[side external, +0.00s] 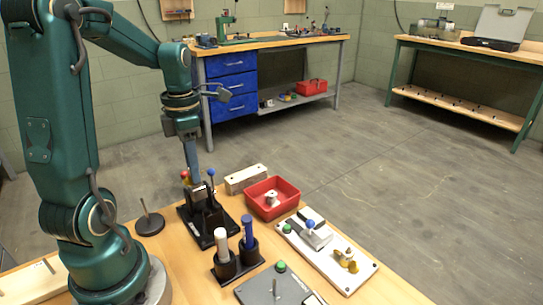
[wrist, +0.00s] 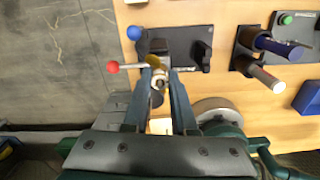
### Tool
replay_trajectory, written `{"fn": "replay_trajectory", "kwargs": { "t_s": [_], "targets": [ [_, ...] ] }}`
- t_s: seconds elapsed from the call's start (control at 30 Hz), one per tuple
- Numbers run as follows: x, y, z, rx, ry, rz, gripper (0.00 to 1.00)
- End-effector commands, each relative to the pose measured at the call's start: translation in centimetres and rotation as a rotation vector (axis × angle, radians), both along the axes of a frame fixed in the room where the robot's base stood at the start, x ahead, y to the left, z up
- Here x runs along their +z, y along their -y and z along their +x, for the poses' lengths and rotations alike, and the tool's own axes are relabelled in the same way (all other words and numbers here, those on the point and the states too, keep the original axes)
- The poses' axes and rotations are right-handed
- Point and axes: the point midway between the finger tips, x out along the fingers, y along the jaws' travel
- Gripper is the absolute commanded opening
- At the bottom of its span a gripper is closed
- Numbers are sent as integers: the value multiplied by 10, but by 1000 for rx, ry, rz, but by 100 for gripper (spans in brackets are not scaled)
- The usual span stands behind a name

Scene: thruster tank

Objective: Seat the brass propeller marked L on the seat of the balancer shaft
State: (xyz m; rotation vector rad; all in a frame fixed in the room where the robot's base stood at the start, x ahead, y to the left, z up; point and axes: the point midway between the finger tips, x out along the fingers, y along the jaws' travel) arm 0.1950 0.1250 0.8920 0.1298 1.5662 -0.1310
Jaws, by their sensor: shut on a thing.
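My gripper (wrist: 158,78) is shut on a small piece with a pale round hub and a brass-coloured part (wrist: 155,62), which looks like the brass propeller; no letter can be read. In the side view my gripper (side external: 193,178) points down over a black fixture (side external: 190,218), with its tips partly hidden. A red ball knob (wrist: 112,67) and a blue ball knob (wrist: 134,32) show beside the held piece. A thin upright rod stands on a grey plate (side external: 255,290), and another on a round dark base (side external: 150,228); I cannot tell which is the balancer shaft.
A red bin (side external: 290,190) with a pale spool stands right of the fixture. A black double holder (side external: 226,268) carries a white and a blue cylinder. A white board (side external: 360,275) bears a blue knob and a yellow piece. A pale block (side external: 246,178) lies behind.

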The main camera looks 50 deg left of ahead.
Motion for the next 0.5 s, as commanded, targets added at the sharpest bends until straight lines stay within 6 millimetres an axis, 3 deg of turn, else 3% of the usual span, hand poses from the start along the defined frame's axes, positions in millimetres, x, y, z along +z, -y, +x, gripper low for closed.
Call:
{"fn": "replay_trajectory", "kwargs": {
  "t_s": [0.33, 0.37, 0.4, 0.43, 0.5],
  "targets": [
    [-3, 0, 0, 0, 1, 1, 0],
    [-3, 0, 0, 0, 1, 1, 33],
    [-3, 0, 0, 0, 1, 1, 48],
    [-3, 0, 0, 0, 1, 1, 59],
    [-2, 0, 0, 0, 1, 1, 60]
  ]
}}
